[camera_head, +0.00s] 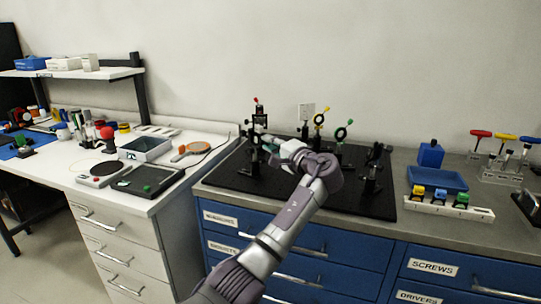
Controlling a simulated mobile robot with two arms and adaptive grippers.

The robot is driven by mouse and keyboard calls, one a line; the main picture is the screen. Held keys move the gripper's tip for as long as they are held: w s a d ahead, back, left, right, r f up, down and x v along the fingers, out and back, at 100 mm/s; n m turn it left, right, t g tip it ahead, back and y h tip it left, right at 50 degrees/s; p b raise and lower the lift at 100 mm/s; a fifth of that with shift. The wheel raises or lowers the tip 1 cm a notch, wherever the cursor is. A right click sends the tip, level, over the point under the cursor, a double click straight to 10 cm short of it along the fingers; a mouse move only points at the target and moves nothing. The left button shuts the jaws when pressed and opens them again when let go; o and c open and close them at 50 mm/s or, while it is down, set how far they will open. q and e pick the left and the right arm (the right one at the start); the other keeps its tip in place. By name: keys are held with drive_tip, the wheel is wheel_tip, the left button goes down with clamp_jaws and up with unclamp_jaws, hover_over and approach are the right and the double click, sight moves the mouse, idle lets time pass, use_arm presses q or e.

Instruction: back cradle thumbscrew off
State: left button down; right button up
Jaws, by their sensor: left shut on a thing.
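A black breadboard (228,177) lies on the bench and carries several black optical mounts. My left gripper (274,150) reaches over the left part of the board, close beside a mount (254,165). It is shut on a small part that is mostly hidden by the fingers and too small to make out. I cannot pick out the back cradle thumbscrew. Behind the gripper stands a mount with a red-tipped knob (256,101). Mounts with a yellow knob (319,120) and a green knob (349,122) stand to its right. My forearm hides the board's middle front. My right gripper is out of view.
To the right are a blue tray (437,179), a white rack with coloured blocks (470,211) and coloured-handled drivers (504,137). Blue drawers (300,232) are below the board.

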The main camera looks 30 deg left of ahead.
use_arm(q)
drive_tip(key=shift+f+n+b, duration=0.15)
drive_tip(key=shift+n+b, duration=0.7)
drive_tip(key=shift+n, duration=0.05)
drive_tip(key=c, duration=1.1)
unclamp_jaws()
drive_tip(key=v, duration=1.2)
